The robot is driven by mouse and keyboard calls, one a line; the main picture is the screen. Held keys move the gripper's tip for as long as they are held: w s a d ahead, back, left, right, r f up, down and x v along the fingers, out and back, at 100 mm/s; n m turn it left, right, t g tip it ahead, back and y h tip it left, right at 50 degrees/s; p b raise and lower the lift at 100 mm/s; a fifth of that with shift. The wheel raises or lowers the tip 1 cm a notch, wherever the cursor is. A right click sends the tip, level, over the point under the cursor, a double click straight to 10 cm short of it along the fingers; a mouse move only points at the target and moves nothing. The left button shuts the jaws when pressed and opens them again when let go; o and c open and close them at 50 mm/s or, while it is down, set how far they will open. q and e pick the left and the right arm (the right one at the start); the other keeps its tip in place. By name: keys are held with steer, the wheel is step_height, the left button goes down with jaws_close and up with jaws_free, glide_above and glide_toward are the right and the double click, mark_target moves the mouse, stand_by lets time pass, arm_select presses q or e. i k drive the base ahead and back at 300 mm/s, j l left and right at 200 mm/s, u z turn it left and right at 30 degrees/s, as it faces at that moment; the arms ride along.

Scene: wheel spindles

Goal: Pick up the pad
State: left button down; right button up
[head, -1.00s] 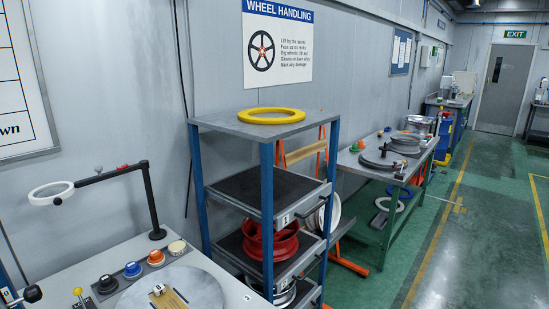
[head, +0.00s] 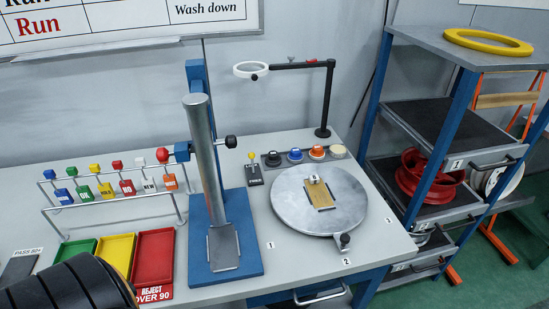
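I cannot tell for sure which thing is the pad. A small tan rectangular block (head: 322,197) with a light metallic piece on its far end lies on the round grey turntable (head: 290,212). Behind the turntable a dark strip holds a row of round knob-like pieces: black (head: 273,158), blue (head: 295,155), orange (head: 317,152) and cream (head: 338,151). A blue stand (head: 241,245) with a thick grey metal column (head: 204,150) and a small grey plate (head: 223,247) at its foot stands left of the turntable. Neither of my grippers shows.
A ring magnifier (head: 251,70) on a black arm stands behind the turntable. At left are a rack of coloured tags (head: 105,190) and green, yellow and red trays (head: 154,257). A shelf (head: 430,125) with a yellow ring (head: 488,42) stands at right. A black ribbed shape fills the lower left corner.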

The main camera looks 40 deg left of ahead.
mark_target(273, 160)
steer(key=i+l+u, duration=0.2)
steer(key=u, duration=0.3)
steer(key=i+l+u, duration=0.1)
steer(key=l+u, duration=0.4)
steer(key=j, duration=0.1)
